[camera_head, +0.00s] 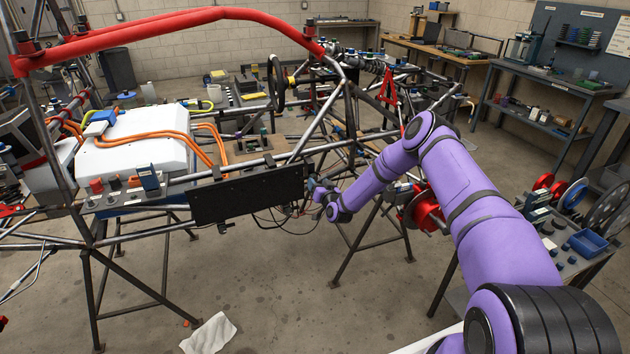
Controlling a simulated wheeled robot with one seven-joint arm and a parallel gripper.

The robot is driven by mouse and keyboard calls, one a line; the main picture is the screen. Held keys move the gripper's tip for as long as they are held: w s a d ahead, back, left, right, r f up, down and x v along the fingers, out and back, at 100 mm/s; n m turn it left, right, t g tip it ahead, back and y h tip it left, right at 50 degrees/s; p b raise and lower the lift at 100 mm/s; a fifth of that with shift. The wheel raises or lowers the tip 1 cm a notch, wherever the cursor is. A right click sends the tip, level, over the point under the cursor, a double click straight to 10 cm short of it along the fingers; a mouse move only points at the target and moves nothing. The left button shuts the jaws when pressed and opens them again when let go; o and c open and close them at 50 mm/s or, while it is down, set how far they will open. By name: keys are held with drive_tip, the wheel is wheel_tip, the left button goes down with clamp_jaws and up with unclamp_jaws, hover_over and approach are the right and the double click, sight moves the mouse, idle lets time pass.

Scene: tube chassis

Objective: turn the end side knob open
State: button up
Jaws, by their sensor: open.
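My purple arm reaches in from the lower right. My gripper (312,196) is at the right end of a long black panel (248,194) on the chassis side. The gripper is small in this view; its jaws are open, and I see nothing held between them. A small blue-grey part (310,183) shows at the panel's right end, close to the gripper. I cannot tell whether it is the end side knob or whether the gripper touches it. The knob's turn position cannot be made out.
The tube chassis (170,288) stands on dark trestles. Thin cables (283,222) hang below the panel's right end. A red brake part (425,208) is beside my forearm. A cart with a blue bin (587,243) stands at right.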

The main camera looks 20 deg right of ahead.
sight(315, 179)
drive_tip(key=shift+w+a, duration=0.1)
drive_tip(key=shift+w, duration=1.65)
drive_tip(key=shift+c, duration=0.5)
drive_tip(key=c, duration=0.8)
drive_tip(key=shift+c, duration=0.2)
